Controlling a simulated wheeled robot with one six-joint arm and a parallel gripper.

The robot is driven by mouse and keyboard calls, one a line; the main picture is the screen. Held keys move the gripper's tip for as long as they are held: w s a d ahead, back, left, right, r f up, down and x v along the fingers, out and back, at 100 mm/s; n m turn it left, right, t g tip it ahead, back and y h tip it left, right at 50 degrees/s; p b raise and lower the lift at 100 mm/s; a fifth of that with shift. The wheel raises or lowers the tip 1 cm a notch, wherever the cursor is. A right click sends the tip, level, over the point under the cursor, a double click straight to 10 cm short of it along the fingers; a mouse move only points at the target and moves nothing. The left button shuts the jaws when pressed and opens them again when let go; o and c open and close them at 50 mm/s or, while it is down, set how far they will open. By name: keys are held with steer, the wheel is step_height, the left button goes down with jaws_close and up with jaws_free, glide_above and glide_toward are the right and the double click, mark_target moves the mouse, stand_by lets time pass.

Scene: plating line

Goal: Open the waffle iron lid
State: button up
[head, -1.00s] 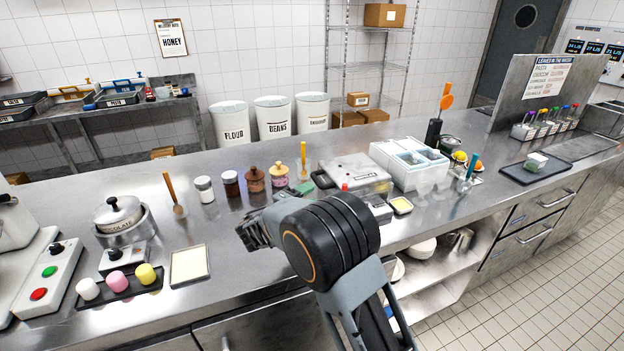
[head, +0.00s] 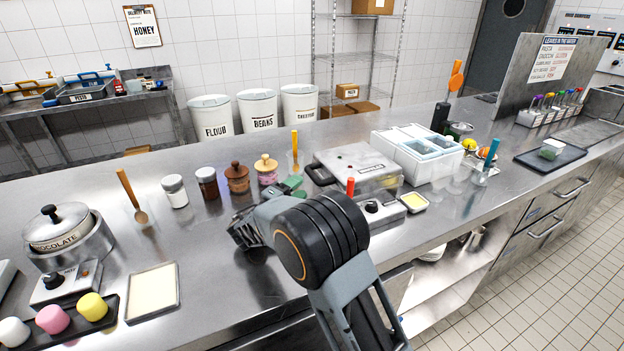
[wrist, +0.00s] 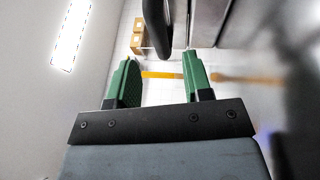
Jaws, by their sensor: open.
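The waffle iron (head: 362,160) is a flat silver box on the counter, its lid down. A dark handle (head: 320,175) sticks out at its left side. My gripper (head: 291,187) has green fingers, which show just left of the handle, partly hidden behind my arm. In the wrist view, my gripper (wrist: 160,70) is open with nothing between its fingers. A dark curved bar (wrist: 156,26), apparently the handle, lies ahead of the fingertips, with the silver edge of the iron (wrist: 208,20) to its right. I cannot tell any contact.
A control box with a dial (head: 378,213) and a red-topped item (head: 350,187) stand in front of the iron. A white container (head: 412,158) is close on its right. A yellow-handled utensil (head: 295,145) and lidded jars (head: 237,178) stand left of it.

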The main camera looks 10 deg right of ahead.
mark_target(313, 173)
steer(key=shift+p+x, duration=0.5)
steer(key=shift+x, duration=2.85)
jaws_close()
